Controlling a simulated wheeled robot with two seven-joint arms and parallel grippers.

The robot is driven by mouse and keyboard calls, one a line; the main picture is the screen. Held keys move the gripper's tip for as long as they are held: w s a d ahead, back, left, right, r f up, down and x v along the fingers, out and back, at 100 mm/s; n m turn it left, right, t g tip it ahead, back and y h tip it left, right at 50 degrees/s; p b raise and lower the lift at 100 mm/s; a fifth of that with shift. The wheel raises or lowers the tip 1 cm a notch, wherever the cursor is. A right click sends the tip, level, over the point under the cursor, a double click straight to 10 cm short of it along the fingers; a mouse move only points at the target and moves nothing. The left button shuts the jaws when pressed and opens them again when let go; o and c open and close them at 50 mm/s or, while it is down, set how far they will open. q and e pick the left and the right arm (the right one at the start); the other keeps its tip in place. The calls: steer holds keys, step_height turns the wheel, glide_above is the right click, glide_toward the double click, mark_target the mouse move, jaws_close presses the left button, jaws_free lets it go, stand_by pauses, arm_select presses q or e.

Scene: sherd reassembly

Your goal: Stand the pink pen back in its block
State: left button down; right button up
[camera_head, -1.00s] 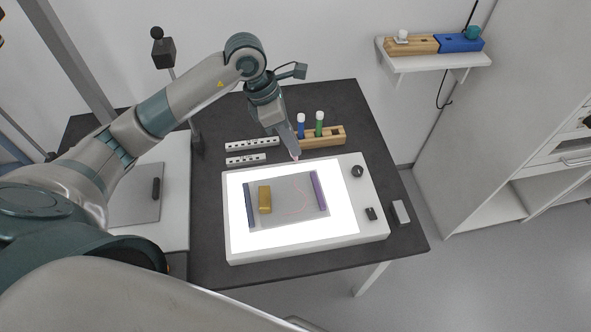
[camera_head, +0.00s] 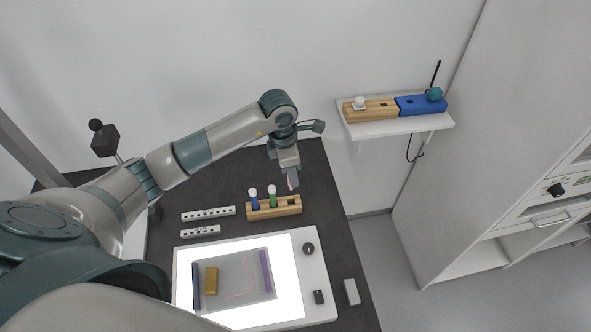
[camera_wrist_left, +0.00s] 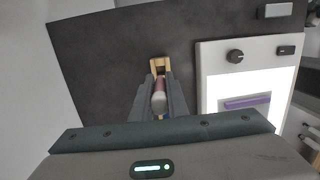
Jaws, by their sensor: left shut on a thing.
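My left gripper (camera_head: 291,186) is shut on the pink pen (camera_head: 291,181), mostly hidden between its fingers, above the table behind the right end of the wooden pen block (camera_head: 287,208). In the left wrist view, the pink pen (camera_wrist_left: 159,87) lies between the fingers of my left gripper (camera_wrist_left: 160,84), with a pale end toward the camera; the block (camera_wrist_left: 160,62) shows just beyond the fingertips. I cannot tell whether the pen touches it. A blue pen (camera_head: 254,202) and a green pen (camera_head: 273,199) stand upright in the block's left part. My right gripper is out of view.
A lit white panel (camera_head: 318,283) in front bears a grey sheet with a yellow block (camera_head: 211,280) and a purple bar (camera_head: 265,271). Two white slotted strips (camera_head: 208,213) lie left of the pen block. A wall shelf (camera_head: 395,128) is at back right. Dark tabletop (camera_head: 318,208) is clear right of the block.

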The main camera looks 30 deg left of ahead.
arm_select(q)
steer(key=shift+w, duration=0.15)
steer(key=shift+s, duration=0.2)
steer(key=shift+w+f, duration=0.1)
steer(key=shift+f, duration=0.2)
steer(key=shift+f+b, duration=0.25)
steer(key=shift+b, duration=0.1)
steer(key=shift+f, duration=0.25)
steer(key=shift+f+b, duration=0.55)
steer(key=shift+f, duration=0.1)
steer(key=shift+f+b, duration=0.55)
steer(key=shift+f, duration=0.7)
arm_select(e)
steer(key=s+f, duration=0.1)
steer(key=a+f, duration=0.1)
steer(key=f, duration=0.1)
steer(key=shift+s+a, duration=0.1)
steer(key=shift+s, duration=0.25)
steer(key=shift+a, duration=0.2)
arm_select(q)
steer(key=shift+b, duration=0.3)
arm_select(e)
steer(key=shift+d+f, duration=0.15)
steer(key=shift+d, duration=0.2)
